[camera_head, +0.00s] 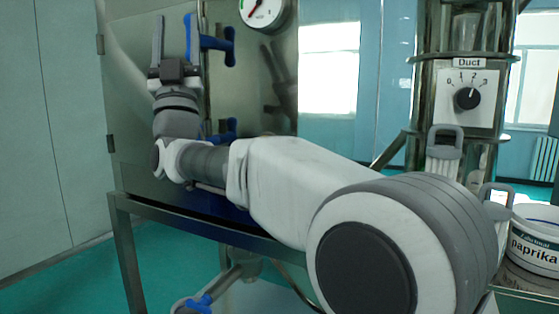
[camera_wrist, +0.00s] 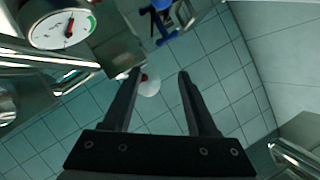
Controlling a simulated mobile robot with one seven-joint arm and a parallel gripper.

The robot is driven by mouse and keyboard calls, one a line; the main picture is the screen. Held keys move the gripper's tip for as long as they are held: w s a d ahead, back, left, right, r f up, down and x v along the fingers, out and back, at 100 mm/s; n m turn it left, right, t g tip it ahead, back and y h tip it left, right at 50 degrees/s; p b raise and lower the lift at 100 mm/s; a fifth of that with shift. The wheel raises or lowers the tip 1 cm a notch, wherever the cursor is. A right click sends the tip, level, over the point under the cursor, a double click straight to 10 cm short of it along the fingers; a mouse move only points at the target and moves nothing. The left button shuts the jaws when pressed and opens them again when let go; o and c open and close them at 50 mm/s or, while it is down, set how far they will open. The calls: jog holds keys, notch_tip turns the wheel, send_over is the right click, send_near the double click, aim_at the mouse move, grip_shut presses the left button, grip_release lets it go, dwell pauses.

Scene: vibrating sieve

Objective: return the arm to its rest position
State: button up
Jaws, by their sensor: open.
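My gripper (camera_head: 174,40) is at the upper left in the head view, its two fingers pointing up and apart in front of the steel cabinet. In the wrist view my gripper (camera_wrist: 158,74) shows two dark parallel fingers with a clear gap and nothing between them. The tiled wall or floor shows behind the fingers. My arm reaches across the head view from the lower right to the upper left and hides part of the cabinet.
The steel cabinet (camera_head: 130,100) has a blue handle (camera_head: 217,42) close right of my fingers and a round gauge (camera_head: 265,12). A Duct dial (camera_head: 467,97) and a paprika tub (camera_head: 535,240) stand at the right. A steel stand (camera_head: 125,250) is below my arm.

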jog(key=s+d+f+n+g+h, duration=0.15)
jog(key=d+f+g+h, duration=0.25)
jog(key=d+f+g, duration=1.4)
jog(key=s+d+f+m+g+h, duration=0.2)
jog(key=s+d+f+m+g, duration=0.1)
jog(key=s+d+f, duration=0.9)
jog(key=s+d+f+m+g+h, duration=0.3)
jog(key=s+d+f, duration=0.2)
jog(key=s+f, duration=0.75)
notch_tip(320, 180, up, 20)
jog(key=w+p, duration=0.1)
jog(key=p, duration=2.2)
jog(key=shift+w+d, duration=0.15)
jog(key=shift+w, duration=0.2)
